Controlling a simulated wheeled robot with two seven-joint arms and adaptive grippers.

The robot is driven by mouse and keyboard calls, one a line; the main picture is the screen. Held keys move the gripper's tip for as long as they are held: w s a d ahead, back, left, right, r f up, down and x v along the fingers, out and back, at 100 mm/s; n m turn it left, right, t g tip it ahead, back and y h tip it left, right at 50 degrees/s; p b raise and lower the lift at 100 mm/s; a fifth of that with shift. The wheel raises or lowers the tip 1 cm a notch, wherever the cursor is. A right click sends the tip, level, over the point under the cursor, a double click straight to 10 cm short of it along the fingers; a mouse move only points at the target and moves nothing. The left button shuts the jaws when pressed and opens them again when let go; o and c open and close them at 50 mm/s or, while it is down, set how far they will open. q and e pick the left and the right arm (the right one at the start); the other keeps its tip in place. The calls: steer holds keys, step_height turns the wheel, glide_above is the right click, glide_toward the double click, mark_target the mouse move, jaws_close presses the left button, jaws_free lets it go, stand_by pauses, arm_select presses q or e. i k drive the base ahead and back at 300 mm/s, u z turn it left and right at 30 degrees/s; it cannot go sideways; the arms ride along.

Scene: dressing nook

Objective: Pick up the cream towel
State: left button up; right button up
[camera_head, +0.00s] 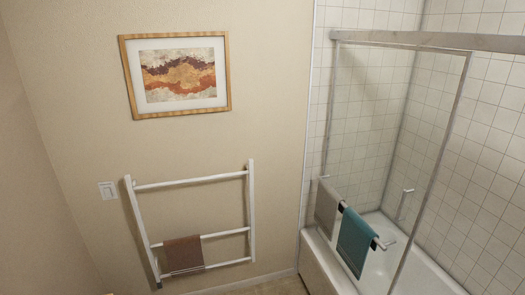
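No towel in view is clearly cream. A greyish-beige towel (326,207) hangs at the left end of the bar on the glass shower door; I cannot tell whether it is the cream one. A teal towel (355,242) hangs on the same bar to its right. A brown towel (184,254) hangs over a lower rung of the white ladder rack (251,213) against the wall. Neither of my grippers is in view.
A bathtub (405,262) stands behind the glass door (385,130) at the right, under a metal rail (440,40). A framed picture (180,82) and a light switch (108,190) are on the beige wall. A little floor (275,288) shows at the bottom.

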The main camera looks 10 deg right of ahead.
mark_target(328, 201)
steer(key=i, duration=1.65)
